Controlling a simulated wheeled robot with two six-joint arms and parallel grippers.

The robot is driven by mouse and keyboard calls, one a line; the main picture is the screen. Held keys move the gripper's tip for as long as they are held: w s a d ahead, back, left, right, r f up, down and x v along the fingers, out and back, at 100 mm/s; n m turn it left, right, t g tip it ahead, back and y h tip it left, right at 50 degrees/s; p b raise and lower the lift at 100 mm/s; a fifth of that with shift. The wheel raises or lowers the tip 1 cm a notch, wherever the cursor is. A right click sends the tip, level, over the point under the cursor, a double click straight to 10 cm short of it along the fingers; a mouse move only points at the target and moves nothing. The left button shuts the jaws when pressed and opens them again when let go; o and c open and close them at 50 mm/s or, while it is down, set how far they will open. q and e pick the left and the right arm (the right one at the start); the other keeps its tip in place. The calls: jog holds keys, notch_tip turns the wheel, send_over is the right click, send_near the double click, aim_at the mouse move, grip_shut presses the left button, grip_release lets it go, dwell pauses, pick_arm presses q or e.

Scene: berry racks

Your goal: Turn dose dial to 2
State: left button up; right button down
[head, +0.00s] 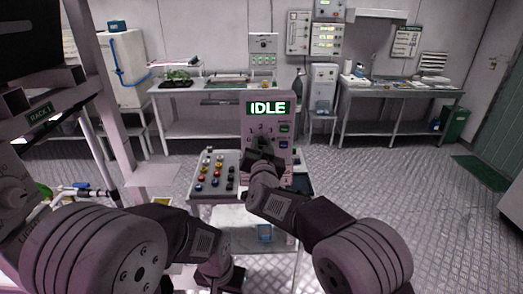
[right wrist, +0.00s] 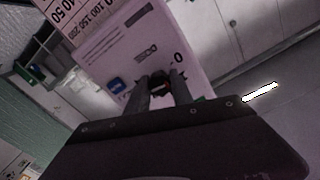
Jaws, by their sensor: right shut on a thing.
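The dosing panel (head: 281,166) is an upright pale box with a green lit display (head: 267,108) reading IDLE. Printed numbers, among them 2 and 3, sit above its dial. My right gripper (head: 262,145) is at the panel's face and hides most of the dial there. In the right wrist view, the fingers of my right gripper (right wrist: 161,92) are shut on the small dark dial knob (right wrist: 160,83), beside the printed word DOSE. Which number the dial points at cannot be made out. My left gripper (head: 222,280) is low in the head view, pointing down, its fingers not clear.
A tray (head: 197,200) with several colored knobs or caps stands left of the panel on a small table. A rack post (head: 108,105) rises at the left. Benches (head: 205,88) line the back wall. The floor (head: 440,190) at right is clear.

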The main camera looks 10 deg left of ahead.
jog(key=m, duration=0.1)
jog(key=m+b, duration=0.2)
jog(key=shift+f+m, duration=0.25)
jog(key=shift+m, duration=0.15)
jog(key=m+b, duration=0.3)
jog(key=m, duration=0.1)
jog(key=shift+m, duration=0.3)
jog(key=m+b, duration=0.2)
jog(key=m, duration=0.2)
jog(key=shift+r+m+b, duration=0.15)
jog(key=shift+m+b, duration=0.8)
jog(key=shift+m, duration=1.05)
jog(key=c, duration=1.1)
grip_release()
